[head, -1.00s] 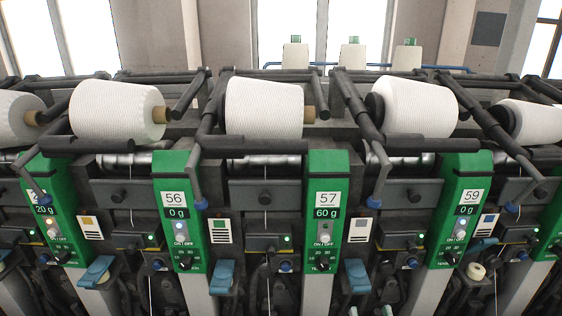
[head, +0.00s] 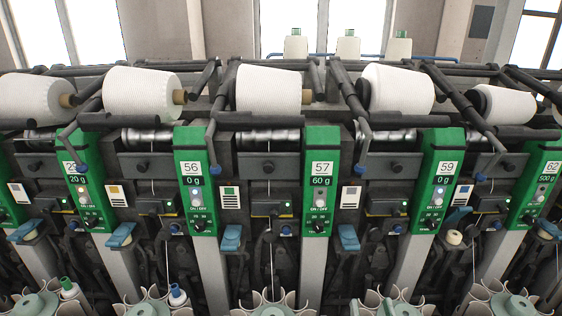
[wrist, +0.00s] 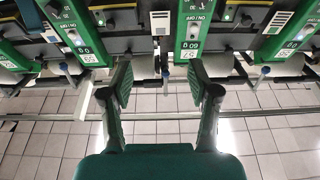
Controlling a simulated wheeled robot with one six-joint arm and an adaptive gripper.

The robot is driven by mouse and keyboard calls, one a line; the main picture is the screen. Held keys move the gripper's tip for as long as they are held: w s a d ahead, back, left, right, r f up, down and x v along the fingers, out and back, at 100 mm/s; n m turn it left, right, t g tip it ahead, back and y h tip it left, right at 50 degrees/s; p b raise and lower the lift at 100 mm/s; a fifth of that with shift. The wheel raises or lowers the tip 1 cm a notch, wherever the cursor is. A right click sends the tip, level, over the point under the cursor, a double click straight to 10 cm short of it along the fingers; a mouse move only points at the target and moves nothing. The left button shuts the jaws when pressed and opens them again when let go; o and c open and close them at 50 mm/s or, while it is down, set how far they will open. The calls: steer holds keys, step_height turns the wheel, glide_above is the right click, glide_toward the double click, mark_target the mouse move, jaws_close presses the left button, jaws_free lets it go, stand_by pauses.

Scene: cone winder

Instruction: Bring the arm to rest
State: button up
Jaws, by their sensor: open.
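My gripper (wrist: 160,92) shows in the wrist view with its two dark fingers spread wide and nothing between them. The view is upside down, with the tiled floor (wrist: 150,140) seen past the fingers. The green panel of unit 57 (wrist: 188,40) lies beyond the right finger, apart from it. The panel of unit 59 (wrist: 75,35) is beyond and left of the left finger. My gripper does not show in the head view.
The cone winder spans the head view, with green panels 56 (head: 194,175), 57 (head: 321,185) and 59 (head: 440,185). White yarn cones (head: 268,88) lie along the top. Round holders with curved pale segments (head: 272,310) stick out at the bottom front.

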steer(key=s+f+g, duration=0.2)
steer(key=s+f, duration=0.3)
steer(key=s, duration=0.5)
steer(key=s+f+g, duration=0.1)
steer(key=s+f, duration=0.5)
steer(key=s, duration=0.3)
steer(key=s+g, duration=0.3)
steer(key=s, duration=1.5)
steer(key=shift+s+f+g, duration=0.15)
steer(key=shift+s+g, duration=0.15)
steer(key=shift+o, duration=0.4)
